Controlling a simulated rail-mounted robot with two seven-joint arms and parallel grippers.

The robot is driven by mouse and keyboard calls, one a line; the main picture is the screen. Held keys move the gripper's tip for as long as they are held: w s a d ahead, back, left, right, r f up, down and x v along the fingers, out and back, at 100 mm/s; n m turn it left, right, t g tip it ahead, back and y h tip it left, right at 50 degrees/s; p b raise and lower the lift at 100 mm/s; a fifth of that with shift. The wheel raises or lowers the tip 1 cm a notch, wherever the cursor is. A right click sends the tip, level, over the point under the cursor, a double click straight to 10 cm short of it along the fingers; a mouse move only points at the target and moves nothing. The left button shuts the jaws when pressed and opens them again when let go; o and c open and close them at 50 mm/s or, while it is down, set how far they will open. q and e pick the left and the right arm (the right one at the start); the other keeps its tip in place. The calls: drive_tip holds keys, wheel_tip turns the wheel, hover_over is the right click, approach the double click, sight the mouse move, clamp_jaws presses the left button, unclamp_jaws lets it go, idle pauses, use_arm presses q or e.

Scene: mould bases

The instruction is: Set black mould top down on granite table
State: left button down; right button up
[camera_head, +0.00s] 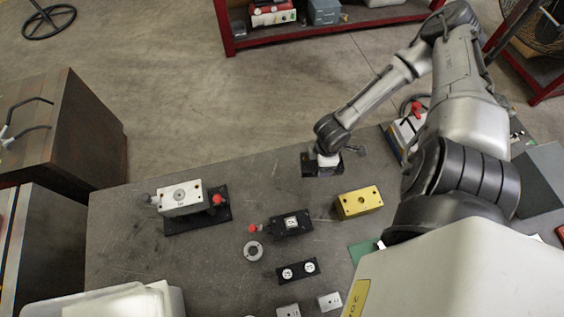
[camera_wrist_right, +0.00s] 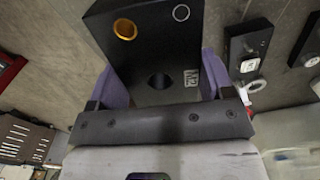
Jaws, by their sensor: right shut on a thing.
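The black mould top (camera_head: 318,166) is a dark block near the far edge of the granite table (camera_head: 130,235) in the head view. In the right wrist view the black mould top (camera_wrist_right: 150,42) shows a brass-rimmed hole, a thin ring, a dark central hole and a printed label. My right gripper (camera_head: 328,154) is shut on it from above, and its purple fingers (camera_wrist_right: 158,82) grip two opposite sides. I cannot tell whether its underside touches the table. My left gripper is not in view.
A white mould (camera_head: 180,197) on a black base stands at left. A black mould with a label (camera_head: 291,223), a yellow block (camera_head: 359,202), a metal ring (camera_head: 253,250) and a black plate (camera_head: 298,271) lie nearby. Table left of the held block is clear.

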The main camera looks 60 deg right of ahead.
drive_tip(key=shift+w+a+n, duration=0.4)
drive_tip(key=shift+w+n, duration=0.1)
drive_tip(key=shift+n, duration=0.3)
drive_tip(key=shift+w+f, duration=0.2)
drive_tip(key=shift+w, duration=0.1)
drive_tip(key=w+f, duration=0.2)
drive_tip(key=w, duration=0.1)
drive_tip(key=w+a+f, duration=0.1)
drive_tip(key=w+f, duration=0.1)
drive_tip(key=w, duration=0.2)
drive_tip(key=w+a+f, duration=0.1)
drive_tip(key=w+f, duration=0.1)
drive_tip(key=w, duration=0.1)
drive_tip(key=shift+w+f+p, duration=0.25)
drive_tip(key=shift+w+p, duration=0.05)
drive_tip(key=shift+w, duration=0.1)
drive_tip(key=shift+f, duration=2.05)
drive_tip(key=o, duration=1)
drive_tip(key=shift+f, duration=0.15)
drive_tip(key=o, duration=0.4)
drive_tip(key=shift+o, duration=0.3)
